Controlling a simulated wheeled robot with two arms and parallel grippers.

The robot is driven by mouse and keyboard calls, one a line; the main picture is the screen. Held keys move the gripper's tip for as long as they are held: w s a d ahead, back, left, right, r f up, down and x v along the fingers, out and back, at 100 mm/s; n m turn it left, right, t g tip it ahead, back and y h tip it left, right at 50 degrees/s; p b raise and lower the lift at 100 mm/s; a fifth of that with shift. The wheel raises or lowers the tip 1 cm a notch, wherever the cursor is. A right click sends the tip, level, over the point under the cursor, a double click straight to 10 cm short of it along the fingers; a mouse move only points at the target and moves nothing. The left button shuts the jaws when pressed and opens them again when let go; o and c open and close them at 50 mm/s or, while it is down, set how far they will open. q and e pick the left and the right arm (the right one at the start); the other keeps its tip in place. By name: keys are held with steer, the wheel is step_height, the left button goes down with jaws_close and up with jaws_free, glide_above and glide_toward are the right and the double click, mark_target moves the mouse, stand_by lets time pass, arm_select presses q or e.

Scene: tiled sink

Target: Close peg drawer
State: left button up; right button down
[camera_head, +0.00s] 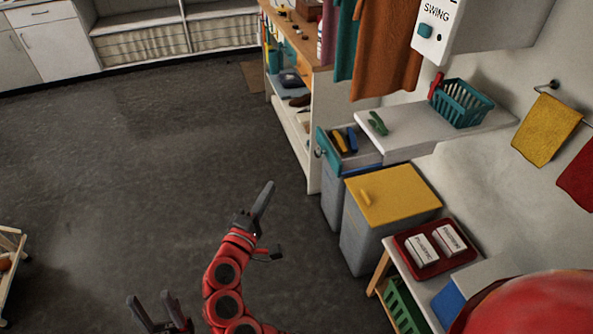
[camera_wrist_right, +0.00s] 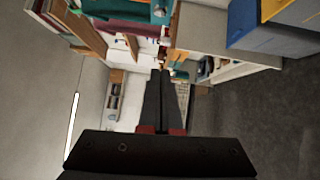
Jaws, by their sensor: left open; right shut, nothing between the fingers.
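The peg drawer (camera_head: 321,152) stands pulled out from under a white counter top. It has a teal front with a round knob, and yellow and blue items show inside it. My right gripper (camera_head: 267,190) is shut and empty, in the air to the lower left of the drawer and apart from it. In the right wrist view its fingers (camera_wrist_right: 162,90) lie together with nothing between them. My left gripper (camera_head: 154,305) is open and empty at the bottom left of the head view, far from the drawer.
A grey bin with a yellow lid (camera_head: 391,194) stands just below the drawer. A wooden shelf unit (camera_head: 316,125) is behind it. A teal basket (camera_head: 461,104) and a green item (camera_head: 378,123) are on the counter top (camera_head: 420,126). Open dark floor (camera_head: 150,150) lies to the left.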

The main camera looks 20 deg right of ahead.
mark_target(352, 152)
steer(key=w+d+p, duration=0.1)
steer(key=w+d, duration=0.2)
steer(key=d, duration=0.2)
steer(key=w+d+r+m+g+h+p, duration=0.1)
steer(key=w+d+p, duration=0.1)
steer(key=d, duration=0.4)
steer(key=shift+w+d, duration=0.2)
steer(key=shift+w, duration=0.4)
steer(key=shift+r, duration=0.1)
steer(key=d+p, duration=0.1)
steer(key=d, duration=1.1)
steer(key=shift+w+d, duration=0.15)
steer(key=shift+d, duration=0.15)
steer(key=shift+a, duration=0.1)
